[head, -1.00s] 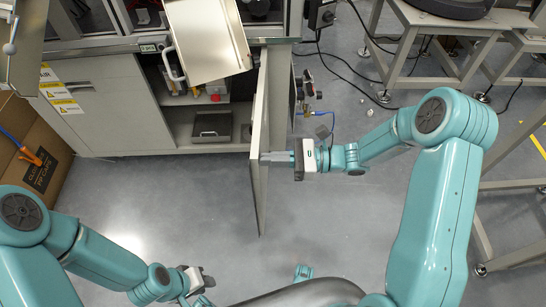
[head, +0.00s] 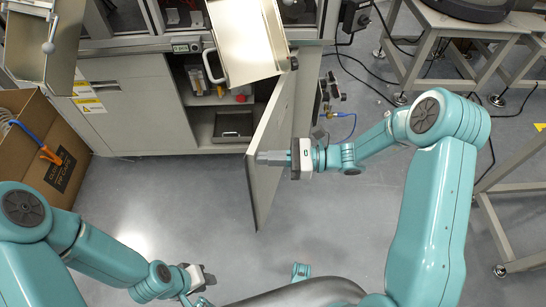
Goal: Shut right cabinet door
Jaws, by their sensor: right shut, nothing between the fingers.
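The right cabinet door (head: 272,150) stands open, swung out from the right side of the cabinet and angled towards the front left. Its lower front end hangs over the floor. My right gripper (head: 258,158) is shut and empty, with its fingers against or very close to the outer, right-hand face of the door. The cabinet opening (head: 215,105) shows shelves with small items. My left gripper (head: 208,281) is low at the bottom left, away from the cabinet; its finger gap is not clear.
The left cabinet door (head: 140,110) is closed. A metal tray (head: 245,40) juts out above the opening. A cardboard box (head: 45,150) stands at the left. A grey work table (head: 465,25) and cables are at the right. The floor (head: 170,200) before the cabinet is clear.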

